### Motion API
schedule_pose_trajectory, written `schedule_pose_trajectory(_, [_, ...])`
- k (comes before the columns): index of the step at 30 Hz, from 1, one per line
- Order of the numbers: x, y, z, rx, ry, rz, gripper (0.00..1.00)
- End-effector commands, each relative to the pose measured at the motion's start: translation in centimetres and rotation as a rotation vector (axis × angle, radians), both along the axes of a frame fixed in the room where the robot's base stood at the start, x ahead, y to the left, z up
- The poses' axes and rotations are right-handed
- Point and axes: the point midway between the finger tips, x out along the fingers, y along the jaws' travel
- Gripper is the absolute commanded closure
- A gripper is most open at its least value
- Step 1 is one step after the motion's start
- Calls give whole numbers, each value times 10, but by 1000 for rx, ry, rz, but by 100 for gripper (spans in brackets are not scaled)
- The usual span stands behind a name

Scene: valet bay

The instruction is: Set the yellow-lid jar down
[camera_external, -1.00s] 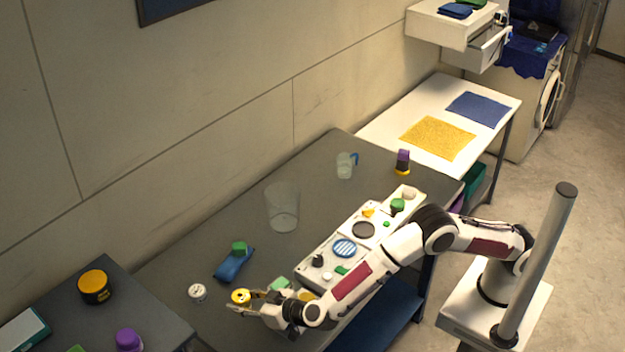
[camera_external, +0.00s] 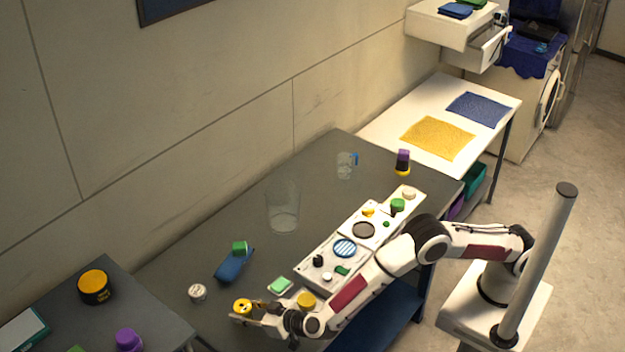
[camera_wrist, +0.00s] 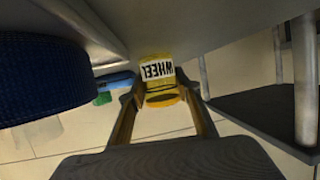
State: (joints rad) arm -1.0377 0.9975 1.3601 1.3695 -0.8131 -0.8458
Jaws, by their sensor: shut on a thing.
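The yellow-lid jar (camera_external: 242,306) is upright over the grey table (camera_external: 215,290), near its left end. In the wrist view, the jar (camera_wrist: 158,72) shows yellow, with a white label reading WHEEL. My gripper (camera_external: 250,313) is shut on the jar, one finger on each side of it. Its fingers also flank the jar in the wrist view (camera_wrist: 160,93). I cannot tell whether the jar's base touches the table.
A small white-topped round container (camera_external: 197,292) stands left of the jar. A blue item with a green block (camera_external: 234,264) lies behind. A clear container (camera_external: 283,207) stands farther back.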

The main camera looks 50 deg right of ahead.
Motion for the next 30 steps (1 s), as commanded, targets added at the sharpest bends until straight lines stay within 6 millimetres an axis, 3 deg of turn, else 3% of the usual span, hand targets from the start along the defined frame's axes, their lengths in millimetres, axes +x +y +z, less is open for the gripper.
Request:
schedule_pose_trajectory(12, [0, 0, -3, -1, 0, 0, 85])
schedule_pose_trajectory(13, [0, 0, -3, 0, 0, 0, 60])
schedule_pose_trajectory(14, [0, 0, -3, 0, 0, 0, 52])
schedule_pose_trajectory(15, [0, 0, -3, 0, 0, 0, 50])
schedule_pose_trajectory(30, [-2, 0, 2, -1, 0, 1, 50])
